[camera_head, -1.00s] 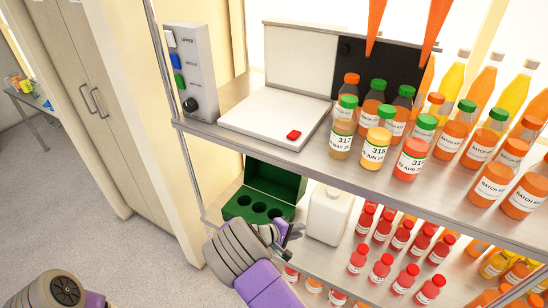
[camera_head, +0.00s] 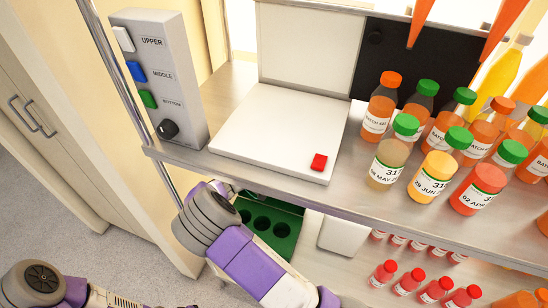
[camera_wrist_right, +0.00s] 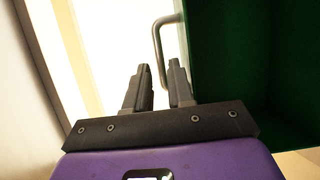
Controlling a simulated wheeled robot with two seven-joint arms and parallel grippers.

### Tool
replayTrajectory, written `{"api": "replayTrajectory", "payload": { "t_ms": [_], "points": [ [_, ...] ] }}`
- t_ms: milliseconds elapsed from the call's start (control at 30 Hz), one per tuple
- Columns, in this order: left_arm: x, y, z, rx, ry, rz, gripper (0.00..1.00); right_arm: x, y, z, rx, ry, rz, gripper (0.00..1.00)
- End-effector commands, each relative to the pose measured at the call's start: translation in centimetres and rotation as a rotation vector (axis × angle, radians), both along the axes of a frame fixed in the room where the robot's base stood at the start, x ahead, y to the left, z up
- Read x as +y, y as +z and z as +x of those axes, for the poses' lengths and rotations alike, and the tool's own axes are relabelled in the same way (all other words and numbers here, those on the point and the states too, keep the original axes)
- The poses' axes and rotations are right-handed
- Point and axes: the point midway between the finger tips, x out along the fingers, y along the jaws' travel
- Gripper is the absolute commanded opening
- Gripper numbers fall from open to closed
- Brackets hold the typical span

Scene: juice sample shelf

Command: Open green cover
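The green box (camera_head: 281,234) with round holes in its top sits on the lower shelf in the head view, partly hidden by the upper shelf and my right arm. In the right wrist view, a dark green wall (camera_wrist_right: 222,52) fills the right side, with a metal handle (camera_wrist_right: 157,42) at its left edge. My right gripper (camera_wrist_right: 160,72) has its fingers apart. The handle runs down towards the gap between the fingertips; I cannot tell whether they touch. In the head view my right gripper is hidden behind the arm and shelf edge. My left gripper is out of view.
A switch panel (camera_head: 160,78) and a white flat device with a red button (camera_head: 318,162) stand on the upper shelf. Labelled bottles (camera_head: 433,177) crowd its right side. A white container (camera_head: 342,236) and small red bottles stand below. The shelf edge (camera_head: 300,192) overhangs the green box.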

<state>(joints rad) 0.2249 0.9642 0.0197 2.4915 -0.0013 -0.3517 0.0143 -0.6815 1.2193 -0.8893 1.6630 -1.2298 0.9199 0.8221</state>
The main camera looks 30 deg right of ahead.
Motion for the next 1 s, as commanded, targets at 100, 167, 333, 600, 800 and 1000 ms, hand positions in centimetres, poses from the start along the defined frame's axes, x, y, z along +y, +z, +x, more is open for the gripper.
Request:
{"api": "replayTrajectory", "payload": {
  "t_ms": [100,167,333,600,800,1000],
  "points": [
    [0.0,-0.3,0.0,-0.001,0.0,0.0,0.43,-1.9,-0.6,0.5,0.001,-0.003,-0.001,0.23],
    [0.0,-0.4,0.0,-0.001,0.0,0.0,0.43,-2.5,-0.7,0.8,0.0,-0.002,0.0,0.23],
    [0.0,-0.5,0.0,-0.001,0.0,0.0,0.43,-3.7,-1.0,1.1,0.001,-0.001,0.001,0.23],
    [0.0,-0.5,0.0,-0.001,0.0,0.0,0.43,-3.8,-1.0,1.2,0.001,0.0,0.001,0.23],
    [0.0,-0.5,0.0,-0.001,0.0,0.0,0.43,-3.8,-1.0,1.2,0.001,0.0,0.001,0.0],
    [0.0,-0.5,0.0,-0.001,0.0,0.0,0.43,-3.8,-1.0,1.2,0.002,0.0,0.0,0.0]
  ]
}}
